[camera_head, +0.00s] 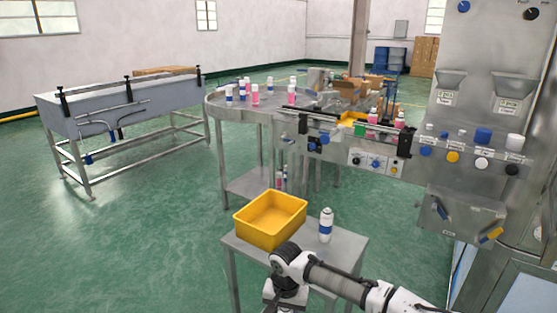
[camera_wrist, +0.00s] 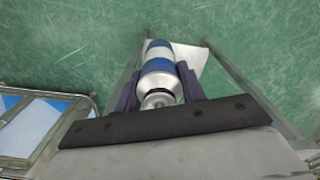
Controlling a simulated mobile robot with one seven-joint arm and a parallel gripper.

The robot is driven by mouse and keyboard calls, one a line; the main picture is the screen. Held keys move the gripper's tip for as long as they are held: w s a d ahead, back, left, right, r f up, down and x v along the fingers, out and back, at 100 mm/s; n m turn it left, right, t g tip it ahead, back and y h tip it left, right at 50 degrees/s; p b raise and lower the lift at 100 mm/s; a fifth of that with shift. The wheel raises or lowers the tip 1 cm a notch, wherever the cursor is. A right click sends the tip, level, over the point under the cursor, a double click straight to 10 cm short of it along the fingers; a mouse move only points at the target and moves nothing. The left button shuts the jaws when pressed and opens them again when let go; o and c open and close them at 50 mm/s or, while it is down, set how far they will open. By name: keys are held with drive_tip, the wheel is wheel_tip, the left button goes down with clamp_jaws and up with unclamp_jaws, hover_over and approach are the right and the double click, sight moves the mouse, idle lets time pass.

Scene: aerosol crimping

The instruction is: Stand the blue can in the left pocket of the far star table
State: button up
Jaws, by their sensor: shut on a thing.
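My gripper (camera_wrist: 159,86) shows in the wrist view, its two dark fingers shut on a silver can with blue bands (camera_wrist: 157,68). The can's domed silver end with its narrow neck points toward the wrist camera. Green floor shows beyond it. In the head view my arm crosses the lower right, and neither my gripper nor the held can can be made out. Another white can with a blue band (camera_head: 326,226) stands upright on a small steel table (camera_head: 345,250). I cannot make out a star table or its left pocket.
A yellow bin (camera_head: 270,219) stands on the small table, left of the standing can. Behind are a round steel table (camera_head: 215,103) with several cans and a conveyor (camera_head: 330,125). A steel machine with knobs (camera_head: 470,110) fills the right.

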drive_tip(key=shift+m, duration=0.4)
drive_tip(key=f, duration=0.1)
drive_tip(key=a+f, duration=0.1)
drive_tip(key=f, duration=0.3)
drive_tip(key=shift+a+f, duration=0.2)
drive_tip(key=shift+a, duration=0.2)
drive_tip(key=s+f+n, duration=0.1)
drive_tip(key=s+f, duration=0.2)
drive_tip(key=f, duration=0.4)
drive_tip(key=s+f+n, duration=0.2)
drive_tip(key=s+f, duration=0.1)
drive_tip(key=f, duration=0.4)
drive_tip(key=shift+s, duration=0.35)
